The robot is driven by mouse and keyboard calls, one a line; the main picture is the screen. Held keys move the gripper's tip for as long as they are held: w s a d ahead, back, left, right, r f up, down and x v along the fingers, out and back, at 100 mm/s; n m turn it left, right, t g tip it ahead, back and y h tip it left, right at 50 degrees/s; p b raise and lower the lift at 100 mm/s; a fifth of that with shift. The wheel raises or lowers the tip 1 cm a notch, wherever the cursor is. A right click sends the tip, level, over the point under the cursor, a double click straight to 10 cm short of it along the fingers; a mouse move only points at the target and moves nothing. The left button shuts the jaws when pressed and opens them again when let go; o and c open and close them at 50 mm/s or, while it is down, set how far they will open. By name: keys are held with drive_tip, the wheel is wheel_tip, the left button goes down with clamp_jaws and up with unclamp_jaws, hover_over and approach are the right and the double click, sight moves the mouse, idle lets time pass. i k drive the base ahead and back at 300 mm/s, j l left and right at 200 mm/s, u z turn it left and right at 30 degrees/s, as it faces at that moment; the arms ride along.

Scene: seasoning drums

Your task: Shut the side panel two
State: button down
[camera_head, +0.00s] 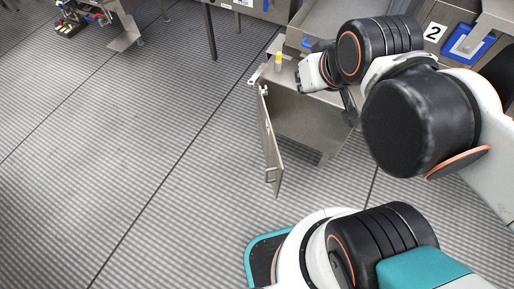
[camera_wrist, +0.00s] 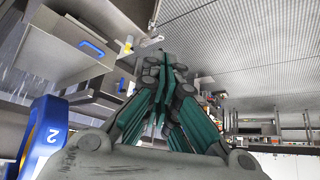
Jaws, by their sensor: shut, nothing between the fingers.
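Side panel two (camera_head: 268,140) is a metal door standing open, swung out from the cabinet (camera_head: 300,125) beneath the station marked 2. Its handle (camera_head: 270,175) is low on the door, near its free edge. Its upper hinge or bracket (camera_head: 256,76) is at the cabinet's top corner, and a bracket there (camera_wrist: 151,42) shows in the wrist view. My gripper (camera_head: 303,75) is above the cabinet top, apart from the door's handle. In the wrist view my gripper (camera_wrist: 166,62) has its fingers together and empty. The door face is not clear in the wrist view.
A yellow-topped post (camera_head: 278,62) stands on the cabinet corner near my gripper. Open ribbed floor (camera_head: 150,180) lies left of the door. Another machine (camera_head: 90,15) is far left.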

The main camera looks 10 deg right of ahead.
sight(275, 169)
drive_tip(key=k+l+z, duration=0.1)
drive_tip(key=k+l, duration=0.85)
drive_tip(key=l, duration=0.1)
